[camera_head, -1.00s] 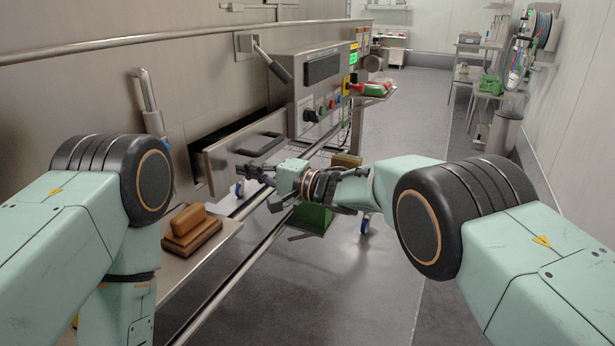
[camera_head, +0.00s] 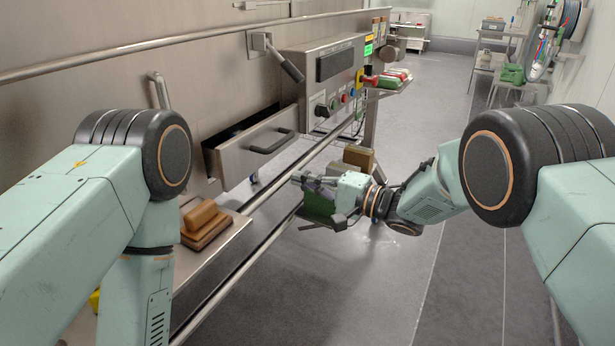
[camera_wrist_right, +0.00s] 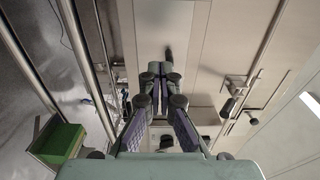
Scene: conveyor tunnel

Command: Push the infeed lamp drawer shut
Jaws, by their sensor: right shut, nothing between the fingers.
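The steel lamp drawer (camera_head: 240,158) stands out from the wall housing in the head view, with its dark interior showing behind the front. A dark bar handle (camera_head: 270,141) is on its front. My right gripper (camera_head: 298,180) is shut and empty, right of and below the drawer front in the picture, apart from it. In the right wrist view the closed fingers (camera_wrist_right: 154,72) point toward pale steel panels; I cannot tell which panel is the drawer. My left arm comes in at the left and bends down; its gripper is out of view.
A rail (camera_head: 262,192) runs between me and the drawer. A shelf (camera_head: 222,240) with a brown wooden block or brush (camera_head: 203,222) is at lower left. A green box (camera_head: 318,203) is behind my right gripper. A control panel (camera_head: 335,95) is beyond the drawer.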

